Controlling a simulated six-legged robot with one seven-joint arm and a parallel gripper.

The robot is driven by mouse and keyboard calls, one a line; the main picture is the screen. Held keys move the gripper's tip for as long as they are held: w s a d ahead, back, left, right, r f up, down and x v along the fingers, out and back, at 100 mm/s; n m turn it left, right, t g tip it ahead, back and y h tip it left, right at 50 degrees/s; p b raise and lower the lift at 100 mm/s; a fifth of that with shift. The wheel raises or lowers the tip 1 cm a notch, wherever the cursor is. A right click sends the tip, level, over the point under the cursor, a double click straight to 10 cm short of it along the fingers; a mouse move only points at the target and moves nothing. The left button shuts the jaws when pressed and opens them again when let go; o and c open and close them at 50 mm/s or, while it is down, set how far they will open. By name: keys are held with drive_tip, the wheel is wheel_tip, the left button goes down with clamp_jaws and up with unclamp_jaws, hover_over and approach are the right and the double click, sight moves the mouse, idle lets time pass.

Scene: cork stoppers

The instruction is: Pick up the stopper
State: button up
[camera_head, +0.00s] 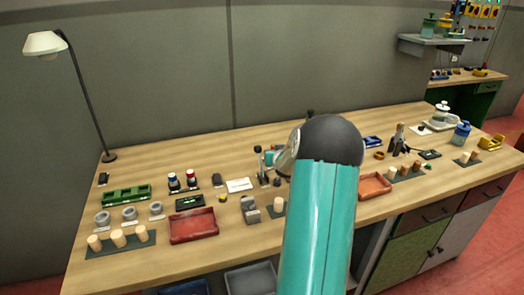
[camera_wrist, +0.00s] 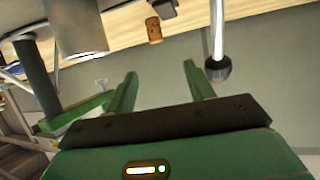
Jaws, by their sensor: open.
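Several pale cork stoppers stand on dark mats on the wooden bench: a group at the front left (camera_head: 118,238), one in the middle (camera_head: 279,204) beside my arm, and more at the right (camera_head: 392,172). In the wrist view, a brown cork stopper (camera_wrist: 153,29) shows at the top, beyond my fingertips and apart from them. My gripper (camera_wrist: 160,75) has two green fingers, spread apart with nothing between them. In the head view my arm covers the middle of the bench, and I cannot make out the gripper there.
Red trays lie left (camera_head: 193,226) and right (camera_head: 374,186) of my arm. A grey block-like fixture (camera_head: 250,209) stands near the front edge. A desk lamp (camera_head: 75,90) rises at the far left. In the wrist view, a grey cylinder (camera_wrist: 75,27) and a metal rod (camera_wrist: 217,45) flank the stopper.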

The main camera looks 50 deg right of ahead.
drive_tip(key=x, duration=0.8)
drive_tip(key=shift+s+d+f, duration=0.15)
drive_tip(key=shift+s+d, duration=0.05)
drive_tip(key=shift+d, duration=0.25)
drive_tip(key=shift+x, duration=2.65)
drive_tip(key=shift+a+f, duration=0.1)
drive_tip(key=shift+a, duration=0.05)
drive_tip(key=c, duration=1.1)
